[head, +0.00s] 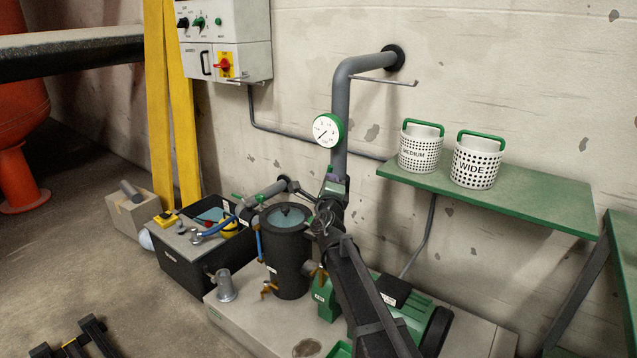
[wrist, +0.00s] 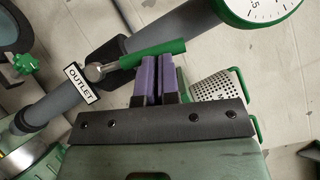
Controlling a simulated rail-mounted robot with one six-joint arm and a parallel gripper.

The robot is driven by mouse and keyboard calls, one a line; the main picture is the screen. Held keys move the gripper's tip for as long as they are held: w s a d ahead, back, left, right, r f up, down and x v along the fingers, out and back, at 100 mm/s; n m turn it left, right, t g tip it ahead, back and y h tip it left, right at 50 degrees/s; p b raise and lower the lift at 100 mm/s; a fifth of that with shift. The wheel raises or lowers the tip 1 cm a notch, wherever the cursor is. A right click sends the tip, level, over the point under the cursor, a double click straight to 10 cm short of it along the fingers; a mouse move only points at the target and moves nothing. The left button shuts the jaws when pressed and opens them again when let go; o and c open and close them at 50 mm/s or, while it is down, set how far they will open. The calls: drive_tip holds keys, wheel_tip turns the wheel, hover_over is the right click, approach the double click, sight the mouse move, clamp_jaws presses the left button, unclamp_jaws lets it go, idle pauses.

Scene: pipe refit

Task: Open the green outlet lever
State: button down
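The green outlet lever (wrist: 152,53) shows in the wrist view, fixed by a metal stem to a dark valve body on the grey pipe (wrist: 68,100). A white OUTLET tag (wrist: 81,84) hangs beside the stem. The lever slants up to the right, at a small angle to the pipe in the picture. My gripper (wrist: 158,60) has purple fingers close together, with only a thin dark line between them. Its tips are at the lever's lower edge; I cannot tell whether they touch. In the head view my gripper (head: 333,174) is by the upright pipe, and the lever is not clearly visible.
A round gauge (head: 328,130) sits on the upright pipe (head: 341,100), close to my gripper. A green shelf (head: 540,200) with two white baskets (head: 420,147) is to the right. A dark filter vessel (head: 290,260) and a black crate (head: 187,272) stand left of my arm.

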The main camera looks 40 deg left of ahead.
drive_tip(key=shift+w+a+r, duration=0.2)
drive_tip(key=shift+a+r, duration=0.15)
drive_tip(key=shift+a, duration=0.4)
drive_tip(key=s+d, duration=0.9)
drive_tip(key=d, duration=0.1)
idle(0.6)
